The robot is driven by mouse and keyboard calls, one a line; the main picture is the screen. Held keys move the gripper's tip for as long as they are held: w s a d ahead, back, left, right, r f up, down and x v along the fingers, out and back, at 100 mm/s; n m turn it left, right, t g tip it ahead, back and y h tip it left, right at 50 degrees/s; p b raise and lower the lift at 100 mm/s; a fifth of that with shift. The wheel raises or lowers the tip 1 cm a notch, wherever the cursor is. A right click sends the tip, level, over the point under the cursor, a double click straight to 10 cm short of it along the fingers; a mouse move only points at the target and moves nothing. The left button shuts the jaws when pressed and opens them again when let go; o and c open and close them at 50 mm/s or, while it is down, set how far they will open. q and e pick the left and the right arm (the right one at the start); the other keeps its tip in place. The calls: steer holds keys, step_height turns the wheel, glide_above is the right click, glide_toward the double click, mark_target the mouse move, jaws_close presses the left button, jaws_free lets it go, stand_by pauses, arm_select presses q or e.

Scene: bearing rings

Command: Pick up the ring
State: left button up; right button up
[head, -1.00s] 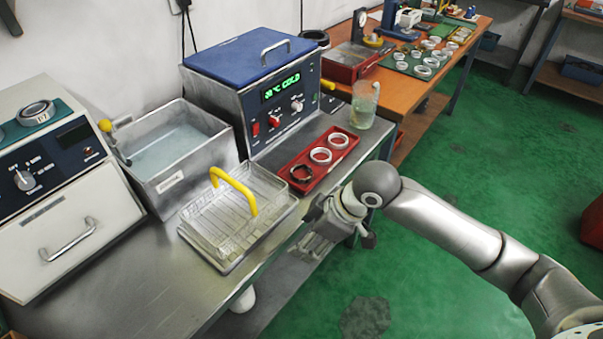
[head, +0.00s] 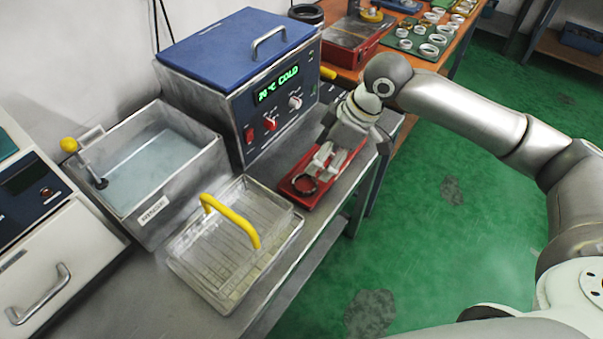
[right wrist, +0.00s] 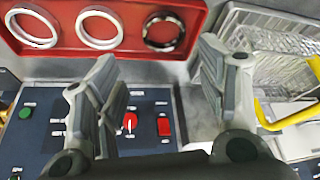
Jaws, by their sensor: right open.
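A red tray (head: 304,204) stands on the steel bench and also shows in the right wrist view (right wrist: 192,42). It holds a dark ring (right wrist: 163,48), a silver ring (right wrist: 99,46) and a whiter ring (right wrist: 38,45), lying in a row. In the head view the dark ring (head: 297,190) is clear at the near end; my right gripper (head: 323,164) hangs over the tray and largely hides the others. In the right wrist view my right gripper (right wrist: 158,62) is open and empty, its fingers apart, short of the dark and silver rings. My left gripper is not in view.
A blue-lidded heater (head: 240,90) reading 20 °C COLD stands behind the tray. A wire basket (head: 225,245) with a yellow handle is close by, beside a water bath (head: 150,165). More rings lie on a green mat (head: 415,46) on the wooden table.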

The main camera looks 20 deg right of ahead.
glide_above(305, 183)
steer(key=s+d, duration=0.1)
steer(key=d, duration=0.1)
step_height(305, 183, down, 4)
steer(key=shift+f, duration=0.15)
steer(key=x, duration=0.4)
steer(key=shift+a+f, duration=0.15)
steer(key=shift+f, duration=0.2)
steer(key=shift+c, duration=0.5)
steer(key=shift+f, duration=0.1)
steer(key=c, duration=0.4)
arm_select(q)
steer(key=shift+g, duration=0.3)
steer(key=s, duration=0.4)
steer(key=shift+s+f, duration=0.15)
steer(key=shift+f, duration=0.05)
arm_select(e)
steer(key=shift+c, duration=1.3)
